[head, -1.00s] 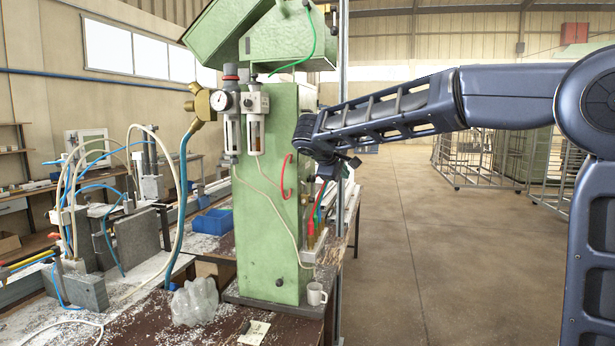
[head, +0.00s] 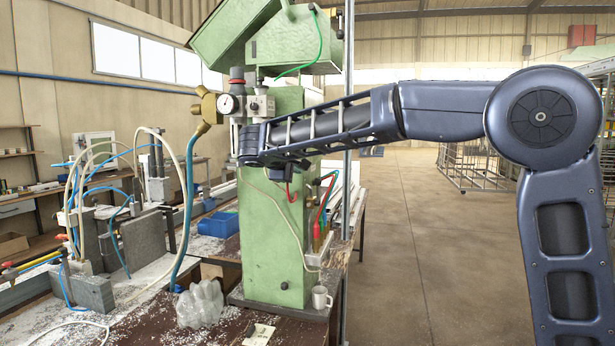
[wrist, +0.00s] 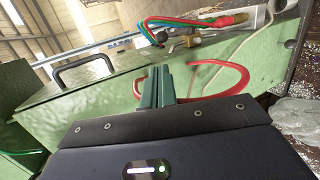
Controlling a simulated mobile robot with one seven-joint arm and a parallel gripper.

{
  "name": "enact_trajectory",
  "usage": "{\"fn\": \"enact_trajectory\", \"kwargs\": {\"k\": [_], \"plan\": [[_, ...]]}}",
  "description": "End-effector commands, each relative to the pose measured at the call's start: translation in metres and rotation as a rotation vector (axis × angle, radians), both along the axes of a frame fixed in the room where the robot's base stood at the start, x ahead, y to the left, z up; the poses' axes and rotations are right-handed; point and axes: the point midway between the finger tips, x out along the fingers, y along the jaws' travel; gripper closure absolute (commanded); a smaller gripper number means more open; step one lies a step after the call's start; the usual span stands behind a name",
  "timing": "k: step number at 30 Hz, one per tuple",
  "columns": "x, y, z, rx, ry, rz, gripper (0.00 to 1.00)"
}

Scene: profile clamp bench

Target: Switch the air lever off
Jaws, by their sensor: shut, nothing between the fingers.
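The air lever appears in the wrist view as a short lever with a black ball knob (wrist: 162,36) beside a brass valve (wrist: 188,43) on the green column. Its exact setting is hard to tell. In the head view the brass valve area is small, right of the column, near the red and green hoses (head: 325,195). My gripper (wrist: 158,72) has its greenish fingers together and empty, pointing at the column face below the knob and apart from it. In the head view my wrist covers the column's upper middle and the fingers cannot be made out.
A red hose loop (wrist: 240,72) curves close to my fingers. The green column (head: 265,250) carries a pressure gauge (head: 229,104) and filter units. A white mug (head: 321,297) and a clear plastic bundle (head: 200,305) stand at its foot. Open floor lies to the right.

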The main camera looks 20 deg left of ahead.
Motion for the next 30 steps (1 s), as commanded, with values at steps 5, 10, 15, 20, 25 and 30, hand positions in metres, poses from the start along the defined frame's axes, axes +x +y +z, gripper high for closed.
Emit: {"fn": "enact_trajectory", "kwargs": {"k": [5,10,15,20,25,30], "plan": [[0.02,-0.004,-0.009,-0.002,0.001,-0.003,1.0],[0.047,-0.008,-0.02,-0.002,0.0,-0.002,1.0],[0.074,-0.012,-0.032,-0.002,0.0,-0.003,1.0],[0.098,-0.016,-0.041,-0.001,0.0,-0.003,1.0],[0.115,-0.018,-0.049,-0.001,0.001,-0.001,1.0],[0.124,-0.02,-0.052,0.0,0.001,-0.001,1.0]]}}
